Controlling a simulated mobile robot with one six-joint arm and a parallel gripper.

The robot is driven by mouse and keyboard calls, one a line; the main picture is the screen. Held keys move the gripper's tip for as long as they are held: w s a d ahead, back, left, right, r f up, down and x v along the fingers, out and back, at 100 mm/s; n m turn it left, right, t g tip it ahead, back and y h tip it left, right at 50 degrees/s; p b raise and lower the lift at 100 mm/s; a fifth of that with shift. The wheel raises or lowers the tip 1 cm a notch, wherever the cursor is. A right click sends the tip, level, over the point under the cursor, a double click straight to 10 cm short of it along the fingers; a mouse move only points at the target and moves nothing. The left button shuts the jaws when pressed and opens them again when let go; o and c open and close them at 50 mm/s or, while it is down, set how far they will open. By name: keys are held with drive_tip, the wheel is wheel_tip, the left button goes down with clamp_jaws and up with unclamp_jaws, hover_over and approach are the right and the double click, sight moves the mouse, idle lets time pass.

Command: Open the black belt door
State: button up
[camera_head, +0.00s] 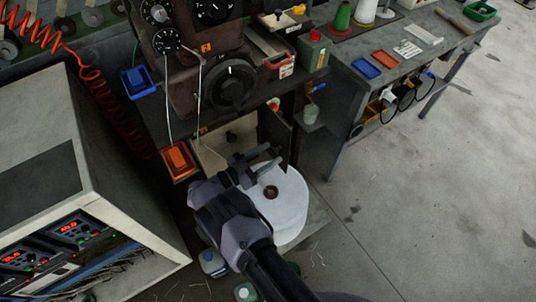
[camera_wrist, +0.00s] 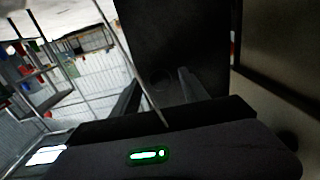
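The black belt door (camera_head: 276,134) is a dark flat panel. It stands swung out at the right side of a pale-lined compartment (camera_head: 228,143) under the machine. In the wrist view the door (camera_wrist: 175,45) fills the upper middle, and a thin light edge runs down in front of it. My gripper (camera_head: 270,160) is at the door's lower front part, above a white round spool. In the wrist view its two fingers (camera_wrist: 158,98) are spread apart, with the thin edge passing between them. I cannot tell whether either finger touches the door.
The white spool (camera_head: 288,205) stands on the floor under my gripper. An orange bin (camera_head: 179,160) is left of the compartment, and a grey cabinet (camera_head: 70,170) with red displays is further left. A workbench (camera_head: 400,60) is at the right. The floor (camera_head: 430,190) at right is clear.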

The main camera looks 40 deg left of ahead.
drive_tip(key=v, duration=1.2)
drive_tip(key=shift+p, duration=0.3)
